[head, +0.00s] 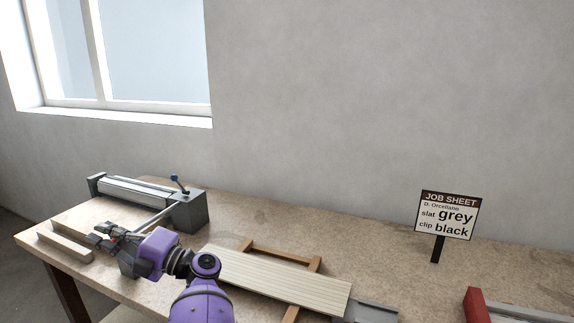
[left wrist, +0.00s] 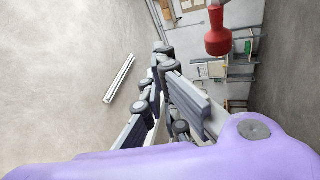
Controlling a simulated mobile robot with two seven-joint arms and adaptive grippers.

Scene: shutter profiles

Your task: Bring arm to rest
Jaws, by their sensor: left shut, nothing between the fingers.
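My left arm is purple and comes in from the bottom of the head view. Its dark gripper (head: 103,236) is shut and empty, above the left part of the workbench (head: 385,225). My right gripper is not in view.
A pale slatted panel (head: 275,278) lies on a wooden frame (head: 285,256) right of the arm. A wooden block (head: 66,243) lies at the left edge. A job sheet sign (head: 446,214) reads slat grey, clip black. A red-edged container (head: 478,306) is at the lower right.

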